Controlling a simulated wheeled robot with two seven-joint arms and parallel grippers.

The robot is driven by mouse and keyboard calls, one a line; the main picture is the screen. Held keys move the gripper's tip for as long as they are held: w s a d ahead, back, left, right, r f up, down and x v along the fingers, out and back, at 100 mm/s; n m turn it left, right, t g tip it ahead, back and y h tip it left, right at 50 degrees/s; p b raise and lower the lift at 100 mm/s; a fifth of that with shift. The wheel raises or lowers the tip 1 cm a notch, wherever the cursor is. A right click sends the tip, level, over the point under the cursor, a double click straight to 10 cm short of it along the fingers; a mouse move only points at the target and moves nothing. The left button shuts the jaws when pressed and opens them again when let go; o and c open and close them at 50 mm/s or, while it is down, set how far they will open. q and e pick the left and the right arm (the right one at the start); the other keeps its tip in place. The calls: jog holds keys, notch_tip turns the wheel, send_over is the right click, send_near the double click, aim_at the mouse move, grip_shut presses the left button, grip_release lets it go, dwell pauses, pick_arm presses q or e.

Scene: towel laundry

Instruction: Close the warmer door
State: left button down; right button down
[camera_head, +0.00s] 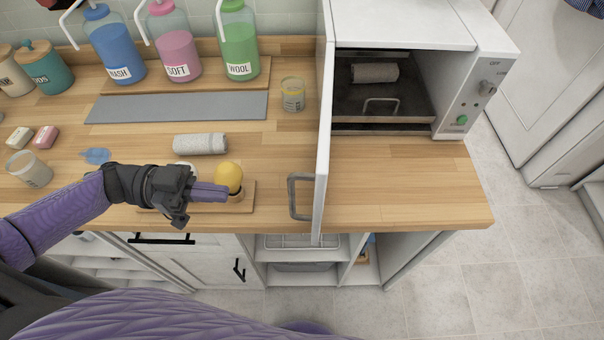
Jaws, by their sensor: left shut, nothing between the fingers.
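The white towel warmer (405,22) stands at the right of the wooden counter. Its door (322,130) is wide open, swung out towards me and seen nearly edge-on, with a grey handle (295,196) on its left face. My right gripper is out of view.
A rolled towel (201,144) lies behind my left gripper, and a glass jar (292,95) stands left of the door. Labelled bottles (178,52) line the back. The counter (400,185) right of the door is clear. Open shelves (300,272) are below.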

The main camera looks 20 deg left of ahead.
pick_arm(q)
jog(key=p, duration=0.2)
send_over(295, 202)
jog(key=s, duration=0.3)
jog(key=shift+w+d, duration=0.3)
jog(key=shift+d, duration=0.2)
jog(key=shift+d, duration=0.1)
